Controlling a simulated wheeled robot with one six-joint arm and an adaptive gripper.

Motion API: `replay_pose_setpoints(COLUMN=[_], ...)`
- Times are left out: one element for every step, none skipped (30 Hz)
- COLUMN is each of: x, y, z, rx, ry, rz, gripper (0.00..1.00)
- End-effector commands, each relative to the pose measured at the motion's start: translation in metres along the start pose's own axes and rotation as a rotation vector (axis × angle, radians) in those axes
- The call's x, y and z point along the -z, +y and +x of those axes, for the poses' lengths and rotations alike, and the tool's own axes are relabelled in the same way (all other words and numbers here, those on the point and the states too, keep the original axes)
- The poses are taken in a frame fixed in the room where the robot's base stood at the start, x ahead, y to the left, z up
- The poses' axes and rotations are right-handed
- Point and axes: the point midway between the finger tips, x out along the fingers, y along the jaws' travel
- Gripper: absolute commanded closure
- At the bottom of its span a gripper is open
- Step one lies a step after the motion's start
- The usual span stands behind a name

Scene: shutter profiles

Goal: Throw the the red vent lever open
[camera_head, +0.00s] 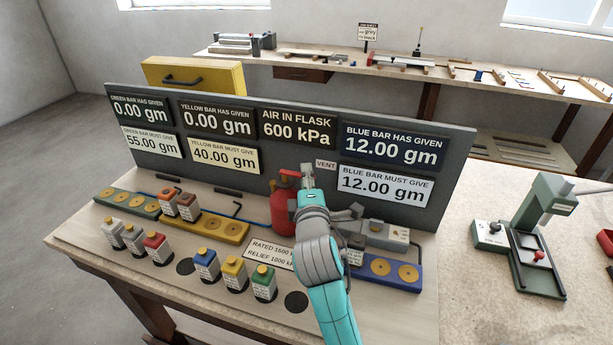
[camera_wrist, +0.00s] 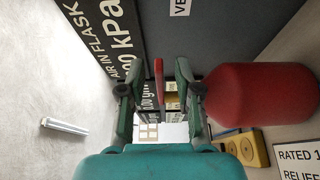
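The red flask (camera_head: 283,212) stands upright in front of the grey display panel; it also shows at the right of the wrist view (camera_wrist: 262,95). The red vent lever (camera_head: 289,173) is at the flask's top, below and left of the VENT label (camera_head: 326,164). In the wrist view the lever (camera_wrist: 159,82) shows as a narrow red bar between my fingers. My gripper (camera_head: 306,178) is at the flask's top, beside the lever. In the wrist view my gripper (camera_wrist: 157,85) is open, with a visible gap on each side of the lever. I cannot tell whether the lever lies within fingertip reach.
The panel display (camera_head: 297,130) reads 600 kPa in the flask. Several colored bottles (camera_head: 205,264) stand at the bench front. A yellow block (camera_head: 221,228) lies left of the flask and a blue one (camera_head: 382,269) to the right. A green press (camera_head: 540,245) stands farther right.

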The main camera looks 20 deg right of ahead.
Motion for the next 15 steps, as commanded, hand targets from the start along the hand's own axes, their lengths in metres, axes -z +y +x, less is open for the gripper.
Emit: replay_pose_setpoints(x=[-0.0001,-0.0001,-0.0001,-0.0001,-0.0001,-0.0001,0.0000,0.0000,0.0000,0.0000,-0.0001,0.0000,-0.0001,-0.0001,-0.0001], y=[0.0002,0.0002,0.0001,0.0001,0.0001,0.0001,0.0000,0.0000,0.0000,0.0000,0.0000,0.0000,0.0001,0.0000,0.0000], z=[0.0042,0.0057,0.0072,0.0081,0.0087,0.0093,0.0095,0.0096,0.0095,0.0095,0.0094,0.0094,0.0094,0.0094,0.0093], rx=[0.000,0.000,0.000,0.000,0.000,0.000,0.000,0.000,0.000,0.000,0.000,0.000,-0.001,0.000,0.000], ry=[0.000,0.000,0.000,0.000,0.000,0.000,0.000,0.000,0.000,0.000,0.000,0.000,0.000,0.000,0.000], rz=[0.000,0.000,0.000,0.000,0.000,0.000,0.000,0.000,0.000,0.000,0.000,0.000,0.000,0.000,0.000], gripper=[0.67,0.67,0.67,0.67,0.67,0.67,0.67,0.67,0.67,0.67,0.67,0.67,0.69,0.77,0.87])
